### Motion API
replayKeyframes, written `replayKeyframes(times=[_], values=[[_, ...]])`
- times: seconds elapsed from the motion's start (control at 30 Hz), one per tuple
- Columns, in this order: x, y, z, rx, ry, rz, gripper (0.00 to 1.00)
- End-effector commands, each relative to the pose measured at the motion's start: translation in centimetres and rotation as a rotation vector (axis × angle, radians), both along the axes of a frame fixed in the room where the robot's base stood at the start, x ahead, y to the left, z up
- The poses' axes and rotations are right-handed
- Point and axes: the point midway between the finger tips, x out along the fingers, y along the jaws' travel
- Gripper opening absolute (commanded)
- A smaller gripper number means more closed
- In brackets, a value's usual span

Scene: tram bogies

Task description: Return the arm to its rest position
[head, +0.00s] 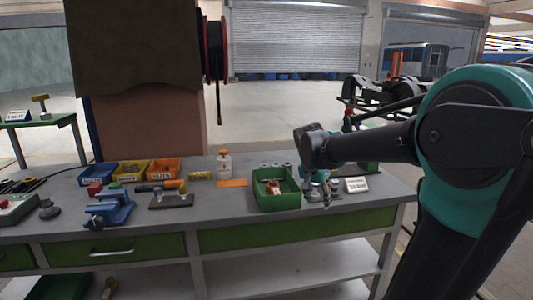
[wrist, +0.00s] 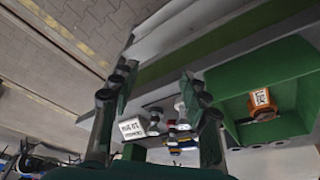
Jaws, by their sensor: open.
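My arm reaches in from the right in the head view, over the right end of the workbench (head: 140,220). My gripper (head: 325,198) points down just right of the green bin (head: 276,203), close to the bench top. In the wrist view its two fingers stand wide apart, and my gripper (wrist: 158,85) has nothing held between them. Small parts (wrist: 180,132) show beyond and between the fingers; whether any finger touches them I cannot tell. The wrist joint partly hides the area behind it in the head view.
The green bin holds an orange-labelled item (wrist: 263,104). A white sign (head: 356,185) stands right of my gripper. Open floor lies behind the bench.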

Motion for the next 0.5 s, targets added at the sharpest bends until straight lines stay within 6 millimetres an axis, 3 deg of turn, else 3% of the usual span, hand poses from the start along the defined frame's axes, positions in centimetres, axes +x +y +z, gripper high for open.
replayKeyframes(times=[0.17,0.4,0.5], values=[[-4.6,-1.3,-5.1,0.017,0.01,0.17,0.46],[-14.1,-2.3,-13.8,0.021,-0.015,0.498,0.46],[-16.8,-2.3,-16.0,0.013,-0.031,0.589,0.46]])
